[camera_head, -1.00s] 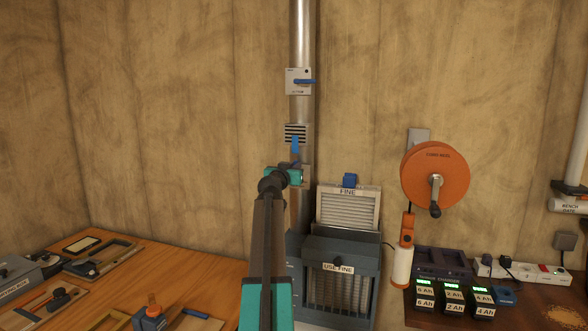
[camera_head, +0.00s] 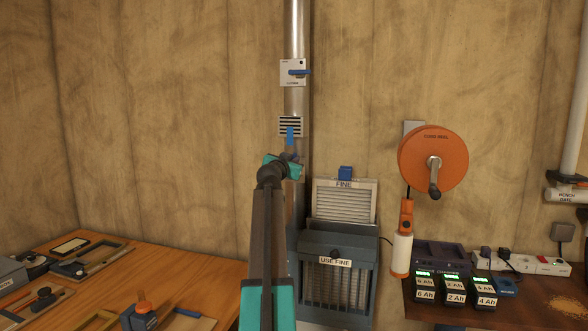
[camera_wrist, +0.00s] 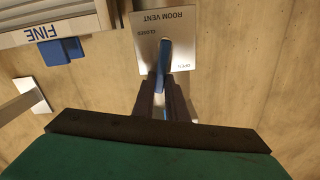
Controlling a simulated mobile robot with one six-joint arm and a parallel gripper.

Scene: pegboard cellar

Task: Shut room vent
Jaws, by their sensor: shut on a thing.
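The room vent plate (camera_wrist: 178,22) shows upside down at the top of the wrist view, with the words ROOM VENT, CLOSED and OPEN. Its blue lever (camera_wrist: 163,55) stands out from the plate, toward the bottom of the picture, near the OPEN side. My gripper (camera_wrist: 164,82) is shut on this lever, with a dark finger on each side. In the head view my gripper (camera_head: 293,162) is at the metal pipe, just below a slotted grille (camera_head: 290,122). A blue strip (camera_head: 290,136) shows there above the gripper. The plate is mostly hidden behind the gripper there.
Another plate (camera_head: 290,66) with a blue lever sits higher on the pipe (camera_head: 297,30). Right of my arm stand a filter box (camera_head: 338,245), an orange cord reel (camera_head: 430,163) and battery chargers (camera_head: 440,258). A wooden bench (camera_head: 190,275) with tools is at left.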

